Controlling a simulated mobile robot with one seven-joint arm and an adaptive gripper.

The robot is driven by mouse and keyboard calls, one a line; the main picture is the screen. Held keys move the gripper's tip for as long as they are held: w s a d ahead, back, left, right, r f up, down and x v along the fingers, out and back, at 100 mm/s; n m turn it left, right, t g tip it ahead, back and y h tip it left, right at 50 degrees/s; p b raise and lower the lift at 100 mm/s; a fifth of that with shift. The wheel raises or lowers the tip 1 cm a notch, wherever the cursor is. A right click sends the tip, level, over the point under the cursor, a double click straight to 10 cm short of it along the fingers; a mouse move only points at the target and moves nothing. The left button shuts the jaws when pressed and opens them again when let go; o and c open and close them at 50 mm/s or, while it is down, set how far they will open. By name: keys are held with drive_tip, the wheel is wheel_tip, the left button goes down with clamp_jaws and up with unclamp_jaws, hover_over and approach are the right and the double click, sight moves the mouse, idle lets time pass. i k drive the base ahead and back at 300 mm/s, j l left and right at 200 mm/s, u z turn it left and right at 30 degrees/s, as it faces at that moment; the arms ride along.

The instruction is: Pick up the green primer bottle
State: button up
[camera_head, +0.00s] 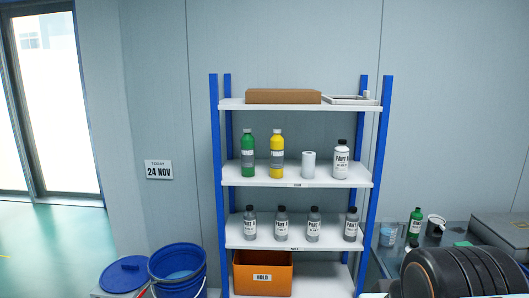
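A second green bottle (415,223) with a black cap and a pale label stands upright on the bench at the right. The writing on both is too small to read, so I cannot tell which is the primer. My gripper is not in view. A dark, rounded part of my arm fills the lower right corner and hides part of the bench.
The blue-posted shelf (297,184) also holds a yellow bottle (276,155), a white roll (308,165), a white bottle (341,161) and several grey bottles lower down. An orange HOLD bin (263,278) is below. A cup (388,235) is beside the bench bottle.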

sight(247, 141)
drive_tip(key=i+j+u, duration=0.15)
drive_tip(key=i+j, duration=0.2)
drive_tip(key=i, duration=0.15)
drive_tip(key=i+j+u, duration=0.15)
drive_tip(key=i+j, duration=0.15)
drive_tip(key=i, duration=0.25)
